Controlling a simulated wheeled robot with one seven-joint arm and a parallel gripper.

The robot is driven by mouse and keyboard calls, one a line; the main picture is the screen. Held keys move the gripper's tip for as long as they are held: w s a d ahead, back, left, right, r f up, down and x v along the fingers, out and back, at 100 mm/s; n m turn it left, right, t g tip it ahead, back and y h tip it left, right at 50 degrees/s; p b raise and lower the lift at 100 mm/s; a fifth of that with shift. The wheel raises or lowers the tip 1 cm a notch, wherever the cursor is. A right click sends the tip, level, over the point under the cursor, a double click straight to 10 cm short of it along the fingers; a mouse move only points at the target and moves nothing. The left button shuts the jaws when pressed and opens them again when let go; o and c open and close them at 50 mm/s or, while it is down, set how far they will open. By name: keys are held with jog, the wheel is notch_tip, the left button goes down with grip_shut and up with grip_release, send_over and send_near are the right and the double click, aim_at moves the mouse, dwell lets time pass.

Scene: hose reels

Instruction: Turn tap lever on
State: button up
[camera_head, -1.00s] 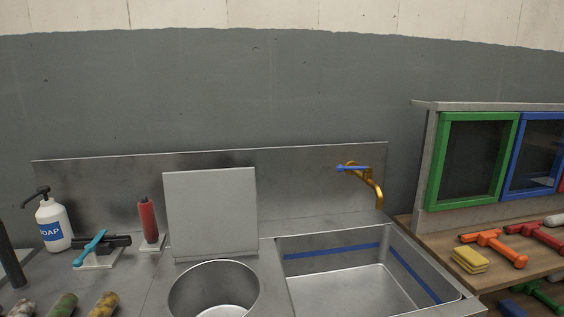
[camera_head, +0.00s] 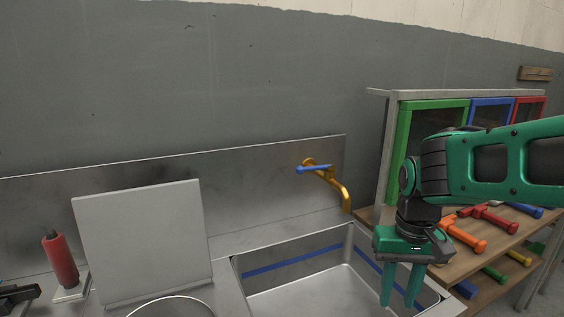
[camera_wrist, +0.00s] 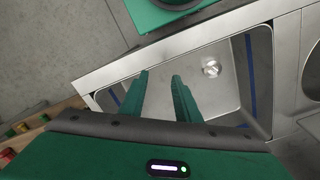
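The tap (camera_head: 336,188) is a brass spout on the steel backsplash above the sink's back edge. Its blue lever (camera_head: 313,169) points to the left. My gripper (camera_head: 401,287) is green and points down over the right part of the sink (camera_head: 300,295), to the right of the tap and lower than it, apart from the lever. In the wrist view my gripper (camera_wrist: 160,88) has its two fingers apart with nothing between them. The sink basin (camera_wrist: 205,55) and its drain lie below. The tap is not seen in the wrist view.
A wooden shelf with orange and red tools (camera_head: 465,232) and a cabinet with a green-framed door (camera_head: 425,112) stand to the right, partly behind my arm. A grey upright lid (camera_head: 142,240) and a red bottle (camera_head: 60,259) are at the left. The space before the tap is clear.

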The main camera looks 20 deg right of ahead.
jog(key=shift+d, duration=0.25)
jog(key=n+t, duration=0.2)
jog(key=n, duration=2.2)
send_near(307, 168)
jog(key=f, duration=0.2)
jog(key=w+f, duration=0.1)
jog(key=f, duration=0.5)
jog(key=shift+w+a, duration=0.1)
jog(key=shift+w, duration=0.25)
grip_shut()
